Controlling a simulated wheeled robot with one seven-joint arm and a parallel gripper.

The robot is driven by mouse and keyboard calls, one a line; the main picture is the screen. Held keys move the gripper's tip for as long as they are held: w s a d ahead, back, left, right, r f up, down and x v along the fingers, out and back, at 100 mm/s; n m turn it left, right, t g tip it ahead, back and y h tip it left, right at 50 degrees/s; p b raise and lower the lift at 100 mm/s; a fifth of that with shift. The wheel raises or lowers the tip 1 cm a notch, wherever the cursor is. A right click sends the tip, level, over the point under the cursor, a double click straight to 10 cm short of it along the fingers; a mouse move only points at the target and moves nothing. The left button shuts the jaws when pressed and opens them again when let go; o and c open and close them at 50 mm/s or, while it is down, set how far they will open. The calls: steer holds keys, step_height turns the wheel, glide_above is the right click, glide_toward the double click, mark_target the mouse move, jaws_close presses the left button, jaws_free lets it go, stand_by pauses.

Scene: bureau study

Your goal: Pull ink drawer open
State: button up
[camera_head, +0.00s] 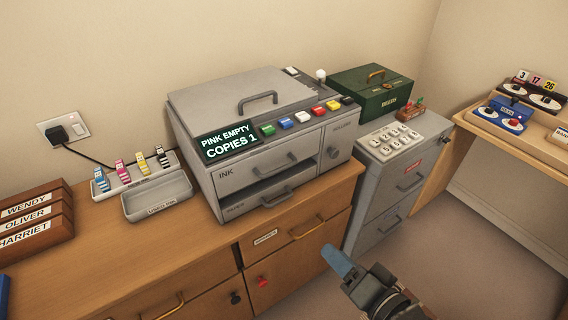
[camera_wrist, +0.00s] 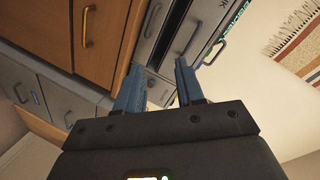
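The ink drawer (camera_head: 235,178) is the upper drawer in the front of the grey copier, marked INK, with a dark bar handle (camera_head: 277,165). It looks shut, with a dark gap below it. The paper drawer (camera_head: 240,208) sits directly underneath with its own handle (camera_head: 277,197). My gripper (camera_head: 333,252) is in front of the wooden cabinet, lower right of the copier and clear of the handle. In the wrist view, my gripper (camera_wrist: 156,66) has its two blue fingers apart with nothing between them. The copier front is tilted there, beyond the fingertips.
The copier stands on a wooden desk (camera_head: 150,250) whose drawer has a brass handle (camera_head: 307,227). A grey cabinet (camera_head: 378,205) with a keypad stands to the right, beside a green box (camera_head: 375,95). An ink cartridge rack (camera_head: 135,172) and tray (camera_head: 158,200) are left of the copier.

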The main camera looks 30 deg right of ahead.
mark_target(266, 154)
steer(key=w+d+r+m+p, duration=0.1)
steer(key=w+m, duration=0.2)
steer(key=w, duration=0.8)
steer(key=w+d+r+m+p, duration=0.1)
steer(key=w+r+m+p, duration=0.1)
steer(key=w, duration=0.9)
steer(key=shift+w+d+m+t+y, duration=0.3)
steer(key=shift+w+m+y, duration=0.1)
steer(key=shift+m, duration=0.2)
jaws_close()
